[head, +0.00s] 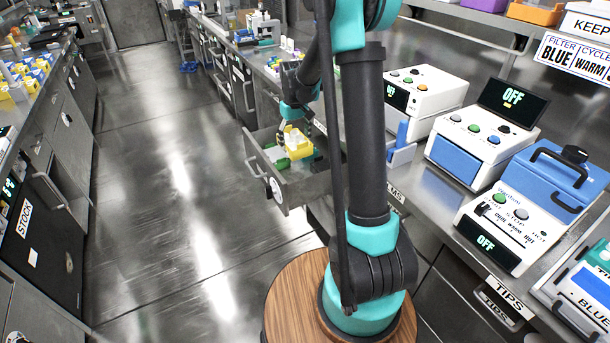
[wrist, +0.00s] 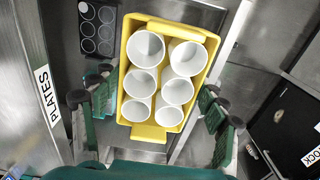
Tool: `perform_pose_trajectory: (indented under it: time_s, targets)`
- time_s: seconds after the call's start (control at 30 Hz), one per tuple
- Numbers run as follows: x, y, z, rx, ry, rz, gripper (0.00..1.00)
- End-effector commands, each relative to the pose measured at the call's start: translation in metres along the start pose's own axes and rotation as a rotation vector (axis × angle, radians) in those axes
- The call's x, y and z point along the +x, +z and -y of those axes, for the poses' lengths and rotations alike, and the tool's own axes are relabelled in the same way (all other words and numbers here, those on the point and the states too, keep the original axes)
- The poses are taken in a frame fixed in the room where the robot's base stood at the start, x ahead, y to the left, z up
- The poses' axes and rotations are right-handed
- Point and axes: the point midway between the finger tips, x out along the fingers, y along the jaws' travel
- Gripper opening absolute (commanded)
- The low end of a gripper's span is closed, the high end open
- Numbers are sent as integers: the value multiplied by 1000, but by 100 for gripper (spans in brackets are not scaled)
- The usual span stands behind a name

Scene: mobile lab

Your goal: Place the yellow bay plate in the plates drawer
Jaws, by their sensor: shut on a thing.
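The yellow bay plate (wrist: 124,75) is a yellow tray with white round cups in two rows. It shows in the middle of the wrist view and, small, in the head view (head: 299,145). My gripper (wrist: 155,112) is shut on it, with green fingers at its left and right sides. In the head view my gripper (head: 294,125) points down over the pulled-out plates drawer (head: 293,188). The drawer's PLATES label (wrist: 47,95) shows at left in the wrist view. I cannot tell whether the plate touches the drawer floor.
A dark plate with round wells (wrist: 97,28) lies at the upper left in the wrist view, beside the yellow plate. The counter on the right holds several instruments, one with a blue front (head: 456,158). The aisle floor (head: 160,190) left of the drawer is clear.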

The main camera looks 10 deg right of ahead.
Motion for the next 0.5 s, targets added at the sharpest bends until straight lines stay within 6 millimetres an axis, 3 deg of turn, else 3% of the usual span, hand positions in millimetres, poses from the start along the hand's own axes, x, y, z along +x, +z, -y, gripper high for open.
perform_pose_trajectory:
  time_s: [0.5]
  targets:
    - [119,-1,0,0,0,0,42]
